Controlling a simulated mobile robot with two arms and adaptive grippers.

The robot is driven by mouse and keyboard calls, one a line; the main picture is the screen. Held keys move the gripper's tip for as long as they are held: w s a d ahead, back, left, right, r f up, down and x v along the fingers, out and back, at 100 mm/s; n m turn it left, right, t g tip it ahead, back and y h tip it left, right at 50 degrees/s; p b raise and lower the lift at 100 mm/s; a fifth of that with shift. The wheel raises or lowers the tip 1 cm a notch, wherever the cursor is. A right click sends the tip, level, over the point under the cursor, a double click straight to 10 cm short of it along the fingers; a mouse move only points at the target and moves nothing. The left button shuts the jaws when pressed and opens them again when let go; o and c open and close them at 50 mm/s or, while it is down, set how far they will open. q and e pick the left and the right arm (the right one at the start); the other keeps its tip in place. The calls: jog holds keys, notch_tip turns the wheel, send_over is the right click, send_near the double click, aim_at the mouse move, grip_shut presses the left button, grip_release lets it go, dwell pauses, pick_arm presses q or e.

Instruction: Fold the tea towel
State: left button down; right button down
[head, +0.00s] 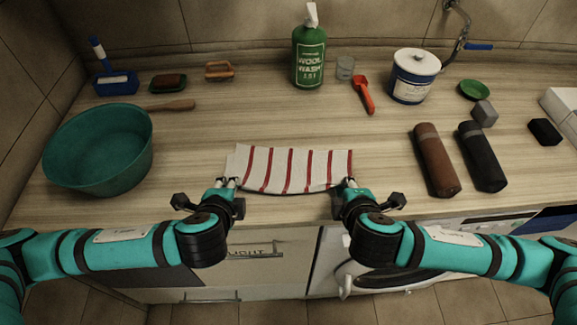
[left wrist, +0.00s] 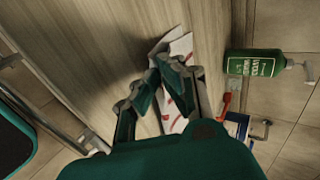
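The tea towel (head: 290,168), white with red stripes, lies at the front middle of the counter. Its near edge looks raised, with a dark shadow under it. My left gripper (head: 228,183) is at its near left corner and looks shut on the cloth. In the left wrist view, the left fingertips (left wrist: 172,63) come together on the towel (left wrist: 181,48). My right gripper (head: 346,183) is at the near right corner and looks shut on it too; its fingertips are small and partly hidden.
A teal basin (head: 98,150) stands at left. Brown (head: 436,160) and black (head: 483,157) cylinders lie at right. The counter behind the towel is clear.

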pick_arm(q)
jog(key=shift+s+f, duration=0.1)
jog(key=shift+s, duration=0.1)
pick_arm(e)
jog(key=shift+s+f, duration=0.1)
jog(key=shift+s, duration=0.1)
pick_arm(q)
jog(key=c, duration=1.2)
grip_release()
pick_arm(e)
jog(key=c, duration=1.2)
grip_release()
pick_arm(q)
notch_tip(320, 180, up, 9)
jog(key=s, duration=0.2)
pick_arm(e)
notch_tip(320, 180, up, 9)
jog(key=s, duration=0.2)
